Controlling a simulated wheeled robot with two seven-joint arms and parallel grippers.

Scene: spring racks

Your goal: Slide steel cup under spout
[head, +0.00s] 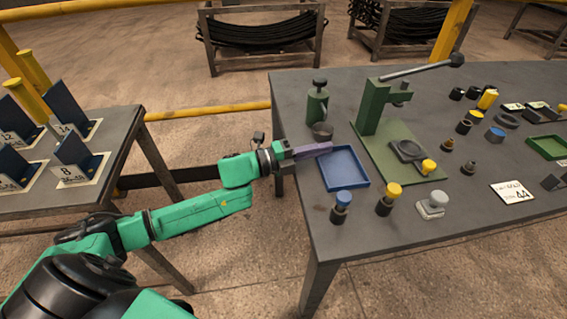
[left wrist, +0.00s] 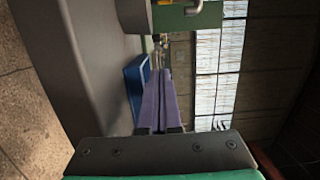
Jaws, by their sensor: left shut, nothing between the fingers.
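The steel cup (head: 322,131) is a small dark grey cup standing on the table near its left edge. It stands just in front of a green dispenser (head: 316,106) with a black top. In the left wrist view the cup (left wrist: 135,16) is partly cut off at the top, and a silver spout (left wrist: 194,7) shows on the green body (left wrist: 203,20). My left gripper (head: 329,148) has purple fingers, shut and empty, on the near side of the cup. Its closed fingers (left wrist: 162,72) also show in the wrist view. Whether they touch the cup I cannot tell. My right gripper is not in view.
A blue tray (head: 364,185) lies right beside the fingers. A green lever press (head: 372,108) stands behind it to the right. Several small knobs and plungers, such as a yellow-topped one (head: 391,193), stand on the table (head: 445,240). A side table (head: 95,195) is at left.

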